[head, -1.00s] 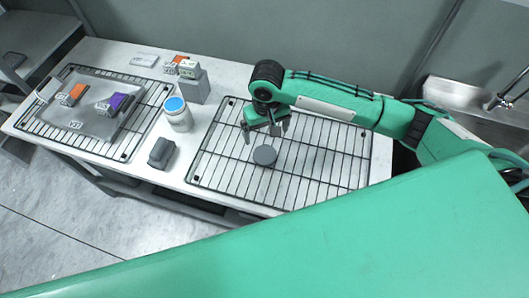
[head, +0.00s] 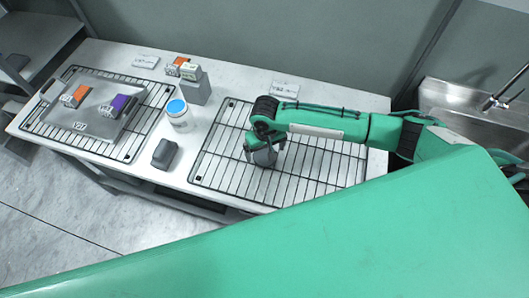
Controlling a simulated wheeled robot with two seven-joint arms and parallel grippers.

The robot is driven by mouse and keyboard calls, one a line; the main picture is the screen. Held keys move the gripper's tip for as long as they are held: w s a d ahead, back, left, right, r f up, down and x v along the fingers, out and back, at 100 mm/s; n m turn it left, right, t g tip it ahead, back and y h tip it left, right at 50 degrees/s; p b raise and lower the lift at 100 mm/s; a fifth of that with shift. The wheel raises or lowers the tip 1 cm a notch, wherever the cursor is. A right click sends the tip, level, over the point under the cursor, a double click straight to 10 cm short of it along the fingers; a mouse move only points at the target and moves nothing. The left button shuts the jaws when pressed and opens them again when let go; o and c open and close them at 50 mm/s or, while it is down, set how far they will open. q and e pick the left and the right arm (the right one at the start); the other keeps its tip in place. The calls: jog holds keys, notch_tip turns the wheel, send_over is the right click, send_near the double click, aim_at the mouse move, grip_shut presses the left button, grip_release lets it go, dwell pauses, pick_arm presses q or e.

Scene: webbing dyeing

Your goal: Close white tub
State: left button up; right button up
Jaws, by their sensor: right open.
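The white tub (head: 182,122) stands upright on the table left of the right rack, with a bright blue round surface inside its white rim. A grey round disc, perhaps its lid, (head: 265,158) lies on the right wire rack (head: 310,175). My right gripper (head: 262,148) is open, low over the disc, and its fingers partly cover it. I cannot tell whether the fingers touch the disc. My left gripper is not in view.
A dark grey block (head: 164,153) sits in front of the tub, and a grey stand (head: 197,90) is behind it. A grey tray (head: 95,115) with orange and purple labelled blocks lies on the left rack. A sink (head: 460,105) is at the right.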

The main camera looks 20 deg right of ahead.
aim_at(265, 156)
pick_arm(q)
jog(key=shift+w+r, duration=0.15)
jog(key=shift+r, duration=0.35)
pick_arm(e)
jog(key=shift+f, duration=1.25)
jog(key=shift+c, duration=0.2)
jog(key=c, duration=1)
jog(key=shift+r, duration=0.1)
pick_arm(q)
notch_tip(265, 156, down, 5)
jog(key=b, duration=0.4)
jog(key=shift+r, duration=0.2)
pick_arm(e)
notch_tip(265, 156, up, 20)
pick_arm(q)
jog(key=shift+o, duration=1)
